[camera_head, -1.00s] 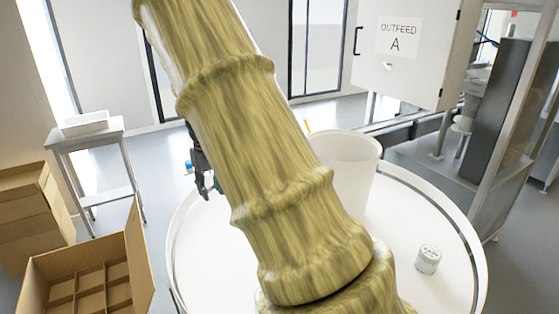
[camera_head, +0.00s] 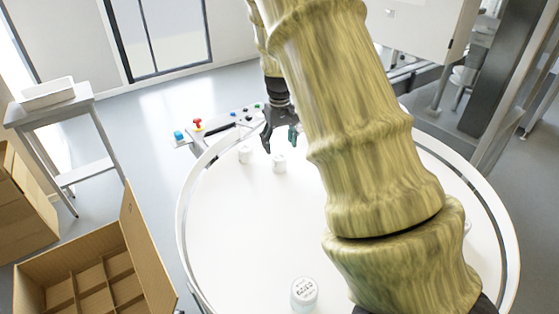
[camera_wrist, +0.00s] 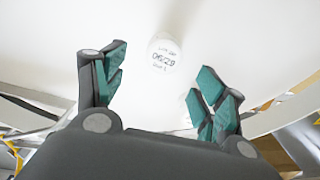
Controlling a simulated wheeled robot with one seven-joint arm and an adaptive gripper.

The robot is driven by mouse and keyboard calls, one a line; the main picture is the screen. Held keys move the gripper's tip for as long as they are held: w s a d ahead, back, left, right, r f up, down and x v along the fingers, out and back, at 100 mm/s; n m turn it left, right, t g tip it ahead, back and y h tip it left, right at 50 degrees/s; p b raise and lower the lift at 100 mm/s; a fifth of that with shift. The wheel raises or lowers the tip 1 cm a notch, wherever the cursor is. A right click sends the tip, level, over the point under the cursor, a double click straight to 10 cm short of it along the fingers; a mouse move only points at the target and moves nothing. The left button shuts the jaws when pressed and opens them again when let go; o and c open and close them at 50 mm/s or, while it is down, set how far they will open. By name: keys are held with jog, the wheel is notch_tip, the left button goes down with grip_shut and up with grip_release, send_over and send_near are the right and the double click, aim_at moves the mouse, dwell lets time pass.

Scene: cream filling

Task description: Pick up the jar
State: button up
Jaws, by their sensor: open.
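A small white jar (camera_head: 279,162) with a pale lid stands on the round white table, just below my gripper (camera_head: 280,146) in the head view. Another white jar (camera_head: 245,154) stands a little to its left. A third jar (camera_head: 304,294) with printing on its lid stands near the bottom of the head view. In the wrist view, a jar lid (camera_wrist: 163,53) with printed numbers shows just beyond the gap between the fingertips of my gripper (camera_wrist: 160,76). The fingers are spread, with green pads, and nothing is between them.
The round table (camera_head: 225,235) has a raised metal rim, and its left middle is clear. A divided cardboard box (camera_head: 150,250) stands at lower left. A control panel (camera_head: 225,120) with a red button is behind the table. My arm hides much of the table's right side.

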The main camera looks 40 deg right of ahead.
aim_at(279, 157)
jog(key=shift+f, duration=0.7)
jog(key=shift+s+a+f+p, duration=0.2)
jog(key=shift+f+p, duration=0.25)
jog(key=shift+p, duration=0.1)
jog(key=shift+f+p, duration=0.75)
jog(key=shift+f, duration=1.35)
jog(key=c, duration=1.2)
